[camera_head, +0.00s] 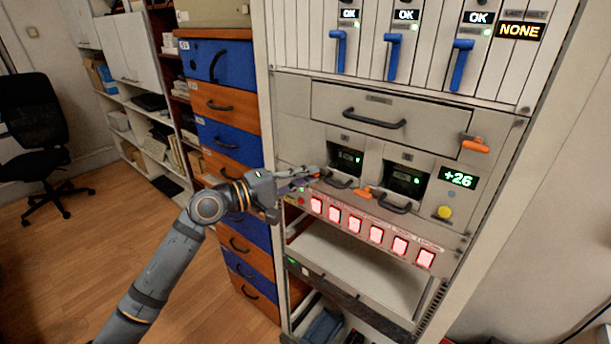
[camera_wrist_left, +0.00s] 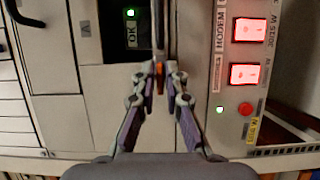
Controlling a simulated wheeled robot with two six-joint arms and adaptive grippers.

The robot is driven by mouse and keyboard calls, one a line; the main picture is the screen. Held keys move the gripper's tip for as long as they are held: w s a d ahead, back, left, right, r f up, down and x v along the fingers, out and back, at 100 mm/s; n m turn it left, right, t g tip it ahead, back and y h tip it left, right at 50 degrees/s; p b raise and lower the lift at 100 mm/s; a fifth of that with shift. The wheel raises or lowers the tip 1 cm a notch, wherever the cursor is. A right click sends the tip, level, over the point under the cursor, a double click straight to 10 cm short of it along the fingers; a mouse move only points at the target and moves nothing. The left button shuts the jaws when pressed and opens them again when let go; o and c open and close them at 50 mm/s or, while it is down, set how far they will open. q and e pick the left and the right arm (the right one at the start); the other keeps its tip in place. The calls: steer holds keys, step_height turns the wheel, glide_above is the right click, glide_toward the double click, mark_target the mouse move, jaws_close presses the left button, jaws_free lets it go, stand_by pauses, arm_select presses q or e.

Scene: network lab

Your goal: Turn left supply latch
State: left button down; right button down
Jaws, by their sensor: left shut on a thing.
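The left power supply (camera_head: 345,158) is a dark module with a lit green display and a black handle, in the rack's middle row. In the left wrist view its small screen reads OK (camera_wrist_left: 131,33). My left gripper (camera_head: 313,175) reaches the lower left corner of this supply. In the left wrist view the fingertips (camera_wrist_left: 160,78) are closed on the orange left supply latch (camera_wrist_left: 160,80), which is mostly hidden between them. The right supply (camera_head: 406,178) has its own orange latch (camera_head: 364,193) at its lower left. My right gripper is out of view.
Red lit buttons (camera_head: 355,224) line the panel below the supplies. A drawer (camera_head: 373,118) with a black handle and an orange latch (camera_head: 475,144) sits above. A +26 display (camera_head: 458,179) and yellow knob (camera_head: 444,212) are at right. Blue and orange drawers (camera_head: 218,106) stand left.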

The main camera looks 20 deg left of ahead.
arm_select(q)
steer(key=shift+w+r, duration=0.1)
steer(key=shift+r, duration=0.15)
steer(key=c, duration=1.7)
jaws_free()
steer(key=shift+c, duration=0.2)
steer(key=shift+o, duration=0.3)
steer(key=shift+w+f, duration=0.2)
